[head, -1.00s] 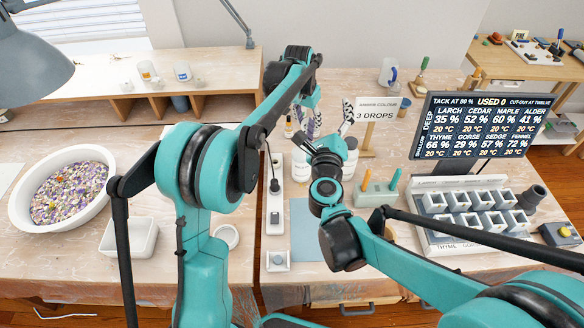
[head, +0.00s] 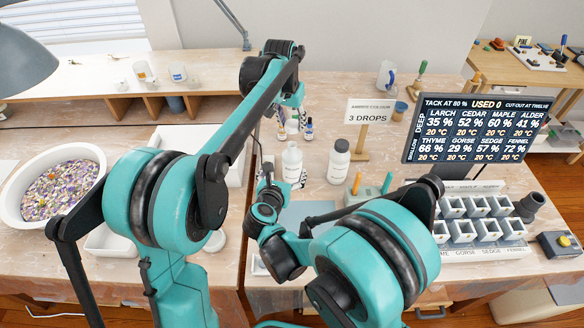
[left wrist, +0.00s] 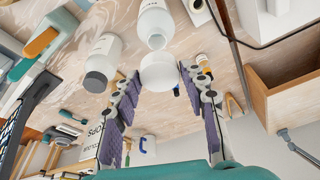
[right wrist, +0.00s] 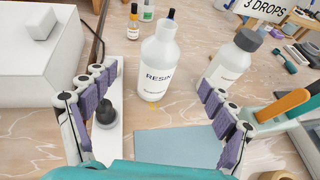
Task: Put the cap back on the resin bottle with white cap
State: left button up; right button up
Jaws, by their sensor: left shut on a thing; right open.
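The resin bottle (head: 292,165) is white and stands upright on the table; its narrow neck shows bare in the right wrist view (right wrist: 158,62). My left gripper (head: 291,115) is shut on the white cap (left wrist: 157,73), behind and above the bottle in the head view. In the left wrist view the cap is close to the resin bottle's mouth (left wrist: 155,22); I cannot tell if they touch. My right gripper (right wrist: 158,80) is open and empty in front of the resin bottle, with its fingers spread to either side; in the head view my arm partly hides it.
A similar white bottle with a dark cap (head: 338,162) stands to the right. Small dropper bottles (head: 309,130) stand behind. A power strip (right wrist: 108,140), a blue mat (right wrist: 180,148) and a holder with orange and green handles (right wrist: 285,108) lie near my right gripper.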

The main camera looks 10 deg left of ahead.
jog(key=x, duration=1.1)
jog(key=shift+w+d+f, duration=0.1)
jog(key=shift+w+f, duration=0.05)
jog(key=shift+w, duration=0.15)
jog(key=c, duration=1.8)
pick_arm(q)
send_over(292, 145)
jog(key=shift+f, duration=2.55)
